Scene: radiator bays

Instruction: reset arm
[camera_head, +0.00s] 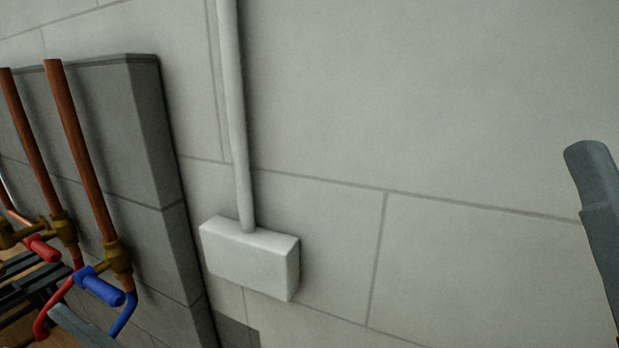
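A blue-grey bar with a rounded end (598,215) rises at the right edge. It looks like part of my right arm or gripper, but no pair of fingertips shows. It stands apart from anything else in the picture. At the lower left a similar grey bar (80,325) shows in front of the pipes, beside dark slats (25,290). I cannot tell whether this is my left gripper. Neither gripper can be seen to hold anything.
Two copper pipes (78,150) run down a dark block pillar (160,160) to brass valves with a red handle (42,248) and a blue handle (98,285). A white box (250,262) with a conduit (234,110) is on the pale wall. The wall's right side is bare.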

